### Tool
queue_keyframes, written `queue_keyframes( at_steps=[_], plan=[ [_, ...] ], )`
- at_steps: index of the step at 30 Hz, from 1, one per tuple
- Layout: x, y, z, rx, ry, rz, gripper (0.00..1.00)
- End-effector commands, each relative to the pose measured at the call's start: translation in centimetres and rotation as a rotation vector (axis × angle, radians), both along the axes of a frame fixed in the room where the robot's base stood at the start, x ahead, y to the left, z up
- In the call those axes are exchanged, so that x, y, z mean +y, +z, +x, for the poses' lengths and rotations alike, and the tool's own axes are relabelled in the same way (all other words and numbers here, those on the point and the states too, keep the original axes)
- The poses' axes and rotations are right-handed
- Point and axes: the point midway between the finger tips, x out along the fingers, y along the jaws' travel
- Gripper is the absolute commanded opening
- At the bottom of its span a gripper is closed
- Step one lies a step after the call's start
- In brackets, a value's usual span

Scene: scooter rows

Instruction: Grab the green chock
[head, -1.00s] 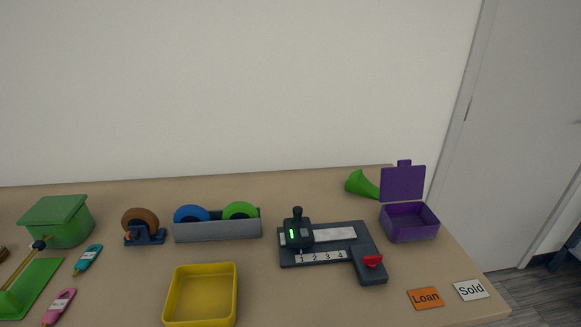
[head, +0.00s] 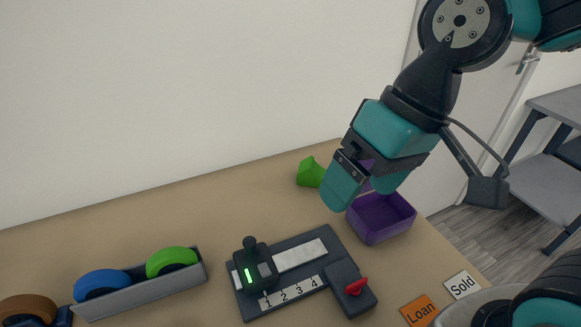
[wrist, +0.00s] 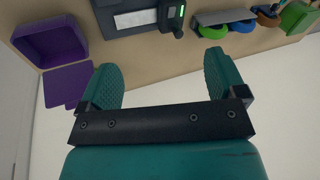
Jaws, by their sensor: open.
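The green chock (head: 310,172), a small bright green wedge-like piece, lies near the table's back edge in the head view, left of the purple box. My gripper (head: 360,194) is open, with teal fingers pointing down, just right of the chock and in front of the purple box's raised lid. In the wrist view the space between the fingers (wrist: 162,64) holds nothing.
The open purple box (head: 381,222) stands close to the chock and my fingers; it also shows in the wrist view (wrist: 50,45). A dark gauge board (head: 300,268) lies in front, a grey tray of rolls (head: 140,290) to the left. Table left of the chock is clear.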

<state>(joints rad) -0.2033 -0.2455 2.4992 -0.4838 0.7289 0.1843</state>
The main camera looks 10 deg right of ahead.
Motion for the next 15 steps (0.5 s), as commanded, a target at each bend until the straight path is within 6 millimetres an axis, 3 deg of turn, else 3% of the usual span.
queue_keyframes(
  at_steps=[5,9,15],
  plan=[
    [-0.8,-0.7,8.6,0.193,-0.581,0.024,0.89],
    [-2.5,-2.5,16.0,0.377,-1.126,0.064,0.89],
    [-6.5,-6.1,24.0,0.609,-1.778,0.134,0.89]
  ],
)
